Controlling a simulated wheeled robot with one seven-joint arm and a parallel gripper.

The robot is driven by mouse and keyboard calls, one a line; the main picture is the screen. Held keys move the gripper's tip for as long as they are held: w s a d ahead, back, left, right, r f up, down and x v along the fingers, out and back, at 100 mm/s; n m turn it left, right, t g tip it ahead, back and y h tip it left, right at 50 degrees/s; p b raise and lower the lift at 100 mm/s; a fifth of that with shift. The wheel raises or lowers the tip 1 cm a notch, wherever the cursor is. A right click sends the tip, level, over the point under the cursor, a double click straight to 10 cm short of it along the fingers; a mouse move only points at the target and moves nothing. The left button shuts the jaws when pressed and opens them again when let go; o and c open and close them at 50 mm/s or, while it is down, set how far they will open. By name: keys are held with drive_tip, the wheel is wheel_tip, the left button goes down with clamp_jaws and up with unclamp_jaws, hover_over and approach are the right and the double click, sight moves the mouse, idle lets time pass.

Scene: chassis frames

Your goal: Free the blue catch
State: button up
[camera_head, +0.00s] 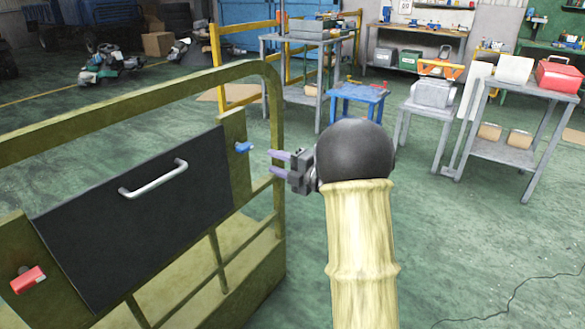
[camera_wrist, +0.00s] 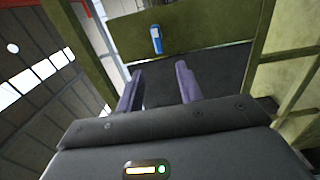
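The blue catch (camera_head: 243,147) sits on the olive frame post just right of the black panel (camera_head: 150,215), near the panel's upper right corner. In the wrist view the blue catch (camera_wrist: 156,39) shows ahead of the fingertips, slightly left of the gap's middle. My gripper (camera_head: 277,162) is open and empty, with its two purple fingers pointing left toward the catch, a short gap away. The fingers also show apart in the wrist view (camera_wrist: 160,77). A red catch (camera_head: 28,279) sits at the panel's lower left. The panel bears a silver handle (camera_head: 153,179).
The olive frame (camera_head: 268,110) has an upper rail and upright close to my gripper. A blue stool (camera_head: 357,98), grey tables and a red toolbox (camera_head: 559,75) stand farther back. The green floor (camera_head: 470,240) to the right is mostly clear, with a cable lying on it.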

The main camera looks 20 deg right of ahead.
drive_tip(key=v, duration=0.5)
drive_tip(key=shift+w, duration=0.1)
